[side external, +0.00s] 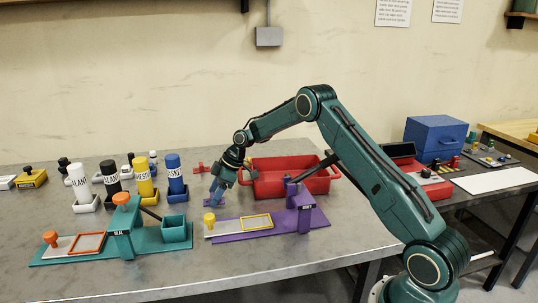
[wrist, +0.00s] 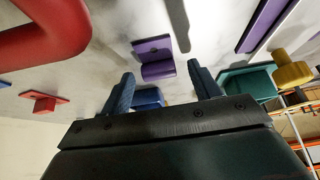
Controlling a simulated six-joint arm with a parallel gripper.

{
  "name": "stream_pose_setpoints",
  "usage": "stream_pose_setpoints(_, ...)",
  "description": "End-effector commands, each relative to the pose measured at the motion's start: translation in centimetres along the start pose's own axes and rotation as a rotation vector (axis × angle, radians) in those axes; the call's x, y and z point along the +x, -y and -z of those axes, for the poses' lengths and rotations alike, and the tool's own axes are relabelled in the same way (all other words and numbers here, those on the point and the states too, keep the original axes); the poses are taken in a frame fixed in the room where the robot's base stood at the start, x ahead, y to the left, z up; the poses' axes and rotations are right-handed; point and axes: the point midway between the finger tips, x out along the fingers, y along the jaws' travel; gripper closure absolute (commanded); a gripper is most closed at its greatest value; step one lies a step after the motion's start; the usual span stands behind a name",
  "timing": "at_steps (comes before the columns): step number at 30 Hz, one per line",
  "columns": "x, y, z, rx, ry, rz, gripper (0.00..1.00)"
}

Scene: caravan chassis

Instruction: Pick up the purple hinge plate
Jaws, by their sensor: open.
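The purple hinge plate (side external: 208,203) lies on the grey table, left of the red bin, partly hidden behind my gripper in the side view. In the wrist view the purple hinge plate (wrist: 152,48) shows as a flat plate with a rounded barrel along one edge, ahead of the fingers and between their lines. My gripper (side external: 217,190) is open and points down close above the plate. In the wrist view my gripper (wrist: 161,80) has nothing held between its two blue-grey fingers. I cannot tell the exact height gap.
A red bin (side external: 262,184) stands right of my gripper. A red part (side external: 199,168) lies behind it; a purple fixture (side external: 312,218) stands in front. A teal fixture (side external: 75,256) and several bottles, including a blue one (side external: 175,172), stand to the left.

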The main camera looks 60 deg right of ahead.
Motion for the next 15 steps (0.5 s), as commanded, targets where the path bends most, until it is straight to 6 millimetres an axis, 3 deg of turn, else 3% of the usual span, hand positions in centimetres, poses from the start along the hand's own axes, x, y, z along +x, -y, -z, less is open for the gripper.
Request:
stream_pose_setpoints(1, -0.02, 0.0, 0.0, 0.0, 0.0, 0.0, 0.44)
stream_pose_setpoints(8, -0.03, 0.0, 0.0, 0.0, 0.0, 0.0, 0.87)
stream_pose_setpoints(15, -0.06, -0.01, 0.03, 0.0, 0.0, -0.001, 0.88)
